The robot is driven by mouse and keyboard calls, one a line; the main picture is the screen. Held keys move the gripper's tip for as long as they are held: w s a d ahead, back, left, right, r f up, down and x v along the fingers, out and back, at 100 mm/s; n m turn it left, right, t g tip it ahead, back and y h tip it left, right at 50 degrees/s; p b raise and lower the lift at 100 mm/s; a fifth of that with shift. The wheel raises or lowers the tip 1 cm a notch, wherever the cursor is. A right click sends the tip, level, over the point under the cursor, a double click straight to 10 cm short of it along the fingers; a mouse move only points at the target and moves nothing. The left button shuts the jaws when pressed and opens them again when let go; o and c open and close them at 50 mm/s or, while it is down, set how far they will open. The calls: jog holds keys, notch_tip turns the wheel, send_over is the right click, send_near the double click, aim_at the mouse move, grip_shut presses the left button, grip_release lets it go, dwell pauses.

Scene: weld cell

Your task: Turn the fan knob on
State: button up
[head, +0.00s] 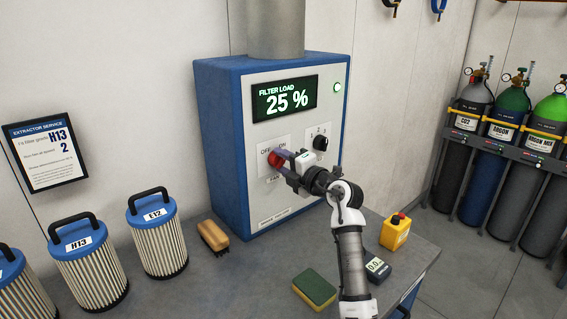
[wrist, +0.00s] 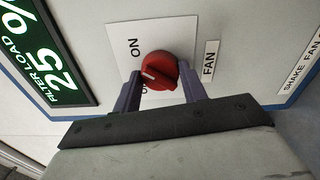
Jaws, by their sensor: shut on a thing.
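The red fan knob (head: 273,160) is on the front of the blue and white extractor cabinet (head: 225,150), with OFF and ON labels above it. In the wrist view the knob (wrist: 158,71) shows above a FAN label (wrist: 209,60) in panel terms, with ON visible and OFF partly covered by a finger. Its white mark points roughly toward the space between the labels; its exact angle is hard to tell. My gripper (head: 284,163) is at the panel, its fingers (wrist: 160,88) on either side of the knob and shut on it.
A black selector knob (head: 320,143) marked 1 2 3 is just right of my gripper. The display (head: 285,99) reads 25 %, beside a lit green lamp (head: 337,87). Filters (head: 158,240), a brush (head: 213,236), a sponge (head: 314,289), a meter (head: 378,267) and a yellow button box (head: 395,233) are on the bench.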

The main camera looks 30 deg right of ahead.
jog(key=shift+m, duration=0.9)
jog(key=o, duration=1)
jog(key=shift+s+d+b, duration=0.35)
jog(key=shift+s+b, duration=0.5)
jog(key=shift+s, duration=1.45)
jog(key=shift+s+d+b, duration=0.3)
jog(key=shift+s+b, duration=0.55)
jog(key=shift+s, duration=1.45)
jog(key=shift+s+d+b, duration=0.35)
jog(key=shift+s+b, duration=0.5)
jog(key=shift+s, duration=1.45)
